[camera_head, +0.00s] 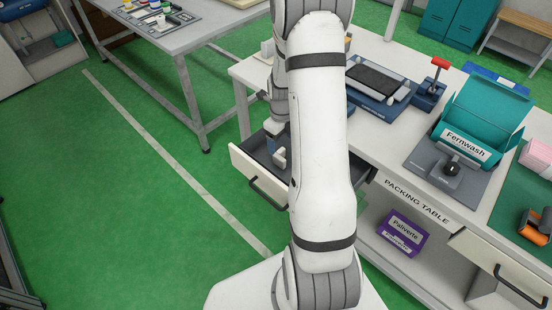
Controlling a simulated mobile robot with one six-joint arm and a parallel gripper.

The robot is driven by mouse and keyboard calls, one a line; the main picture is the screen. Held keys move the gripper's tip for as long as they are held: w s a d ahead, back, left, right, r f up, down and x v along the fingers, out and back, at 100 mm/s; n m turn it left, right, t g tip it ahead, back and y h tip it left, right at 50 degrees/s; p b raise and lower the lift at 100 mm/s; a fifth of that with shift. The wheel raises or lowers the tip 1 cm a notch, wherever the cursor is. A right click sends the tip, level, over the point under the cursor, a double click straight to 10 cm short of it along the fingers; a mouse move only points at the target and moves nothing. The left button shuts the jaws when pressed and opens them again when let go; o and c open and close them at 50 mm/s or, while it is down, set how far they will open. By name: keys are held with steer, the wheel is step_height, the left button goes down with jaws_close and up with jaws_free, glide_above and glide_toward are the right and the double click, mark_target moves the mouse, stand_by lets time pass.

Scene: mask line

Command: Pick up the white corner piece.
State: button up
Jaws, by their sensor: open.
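My white arm fills the middle of the view and reaches over the packing table's open drawer (242,166). My gripper (272,146) points down into the drawer and is small and partly hidden by the arm. A small white angular piece (280,158), apparently the white corner piece, is in the drawer just below and beside the gripper. The arm covers the drawer's right part. I cannot tell whether the fingers touch the piece.
On the packing table (408,188) are a dark-topped device (377,79), a red-handled tool (436,82) and a teal Fernwash box (478,122). A purple Paliverte box (402,233) lies on the shelf below. Green floor is free at left; another table (205,35) stands behind.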

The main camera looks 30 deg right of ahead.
mark_target(281, 154)
step_height(281, 154, down, 8)
steer(key=shift+w+d+f+p, duration=0.15)
steer(key=shift+p, duration=0.2)
steer(key=c, duration=1)
steer(key=shift+c, duration=0.2)
